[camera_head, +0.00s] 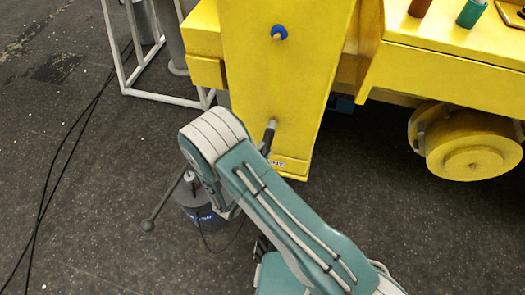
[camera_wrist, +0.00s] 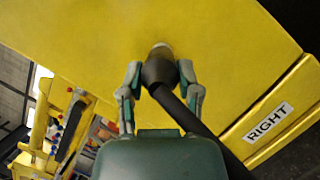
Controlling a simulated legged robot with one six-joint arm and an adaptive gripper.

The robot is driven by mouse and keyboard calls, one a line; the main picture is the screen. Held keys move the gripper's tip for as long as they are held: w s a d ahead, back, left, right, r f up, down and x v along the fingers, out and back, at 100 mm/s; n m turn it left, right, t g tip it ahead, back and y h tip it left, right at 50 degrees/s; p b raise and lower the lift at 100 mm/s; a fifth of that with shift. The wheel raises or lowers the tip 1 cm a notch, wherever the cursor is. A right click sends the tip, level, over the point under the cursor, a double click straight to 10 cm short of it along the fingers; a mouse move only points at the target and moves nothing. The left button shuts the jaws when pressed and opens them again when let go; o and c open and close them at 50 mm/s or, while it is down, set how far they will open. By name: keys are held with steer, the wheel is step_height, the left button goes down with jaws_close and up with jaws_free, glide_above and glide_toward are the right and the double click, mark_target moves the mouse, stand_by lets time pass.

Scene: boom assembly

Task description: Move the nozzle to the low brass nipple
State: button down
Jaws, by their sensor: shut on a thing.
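The nozzle (camera_wrist: 159,70) is a dark, wide-mouthed cup on a black hose, held between the two fingers of my gripper (camera_wrist: 160,76). Its mouth is at the yellow boom face, around or right against a pale brass nipple (camera_wrist: 162,47), of which only a little shows above the rim; I cannot tell how far it is seated. In the head view a dark piece with a grey end (camera_head: 270,130), likely the nozzle, meets the low part of the yellow boom (camera_head: 275,85). My arm hides the gripper's fingers there.
A blue-capped fitting (camera_head: 279,32) sits higher on the boom. A dark grease pump (camera_head: 197,207) with a lever (camera_head: 153,216) stands on the floor left of my arm. A white "RIGHT" label (camera_wrist: 269,122) is beside the nozzle. A yellow wheel (camera_head: 473,150) is at the right.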

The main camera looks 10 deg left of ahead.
steer(key=shift+w, duration=0.4)
steer(key=shift+c, duration=1)
jaws_free()
steer(key=v, duration=1.2)
steer(key=w+d+r+m+g+h, duration=0.2)
steer(key=d+r+m+g+h, duration=0.1)
steer(key=d+r+m+g, duration=0.45)
steer(key=w+d+r+m+g+h, duration=0.2)
steer(key=d+r+m+g, duration=0.2)
steer(key=d+r+g, duration=0.55)
steer(key=s+d+r+m+t+y, duration=0.1)
steer(key=s+d+r+m+y, duration=0.3)
steer(key=r, duration=0.4)
steer(key=s+d+r+m+t+y, duration=0.2)
steer(key=s+d+r+m+y, duration=0.2)
steer(key=s+d+r+y, duration=0.2)
step_height(320, 180, up, 2)
steer(key=d+y, duration=0.1)
steer(key=y, duration=0.2)
steer(key=shift+s+d+r+t, duration=0.15)
steer(key=shift+s+t, duration=0.05)
steer(key=shift+t, duration=0.1)
